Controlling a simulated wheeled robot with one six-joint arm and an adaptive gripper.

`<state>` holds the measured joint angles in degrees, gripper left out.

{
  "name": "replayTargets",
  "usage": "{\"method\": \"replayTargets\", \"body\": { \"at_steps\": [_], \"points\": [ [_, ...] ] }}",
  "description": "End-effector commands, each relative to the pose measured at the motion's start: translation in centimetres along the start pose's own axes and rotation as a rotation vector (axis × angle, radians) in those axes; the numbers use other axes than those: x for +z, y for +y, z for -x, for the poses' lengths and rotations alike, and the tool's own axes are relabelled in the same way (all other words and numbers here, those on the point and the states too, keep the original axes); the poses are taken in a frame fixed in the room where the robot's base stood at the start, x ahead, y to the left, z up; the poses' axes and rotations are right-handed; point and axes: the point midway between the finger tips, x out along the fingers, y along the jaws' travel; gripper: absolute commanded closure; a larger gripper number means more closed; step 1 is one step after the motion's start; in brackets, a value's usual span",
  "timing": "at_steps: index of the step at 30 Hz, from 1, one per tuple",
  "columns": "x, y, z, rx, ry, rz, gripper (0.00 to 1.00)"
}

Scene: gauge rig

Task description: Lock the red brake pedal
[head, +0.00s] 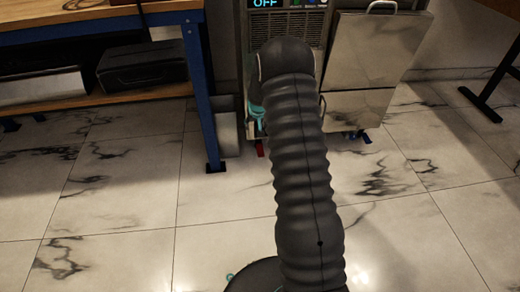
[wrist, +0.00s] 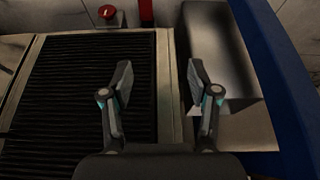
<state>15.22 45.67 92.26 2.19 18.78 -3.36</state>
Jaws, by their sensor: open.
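A small red pedal (head: 260,149) shows low at the front left foot of the cabinet in the head view, just left of my arm. In the wrist view a red upright strip (wrist: 146,12) shows at the top edge; I cannot tell whether it is the same pedal. My gripper (wrist: 160,80) is open and empty, its two fingers apart in front of a dark ribbed panel and a grey metal box. It is apart from the red strip. In the head view my arm hides most of the gripper; only a teal part shows beside the cabinet.
A blue table leg (head: 202,90) is close on the left of the cabinet. Steel doors (head: 375,45) are on the right. The marble floor in front is clear.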

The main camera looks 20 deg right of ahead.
Motion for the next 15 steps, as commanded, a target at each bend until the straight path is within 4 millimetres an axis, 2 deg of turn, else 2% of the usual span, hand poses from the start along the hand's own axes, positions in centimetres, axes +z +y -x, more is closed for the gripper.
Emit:
{"method": "replayTargets", "body": {
  "at_steps": [1, 6, 9, 15],
  "points": [
    [0.5, 0.7, -2.3, 0.003, -0.009, -0.008, 0.4],
    [1.5, 2.2, -7.7, 0.012, -0.013, -0.026, 0.4],
    [2.0, 2.8, -9.7, 0.015, -0.014, -0.032, 0.4],
    [2.4, 3.1, -11.5, 0.018, -0.014, -0.036, 0.4]
  ]
}}
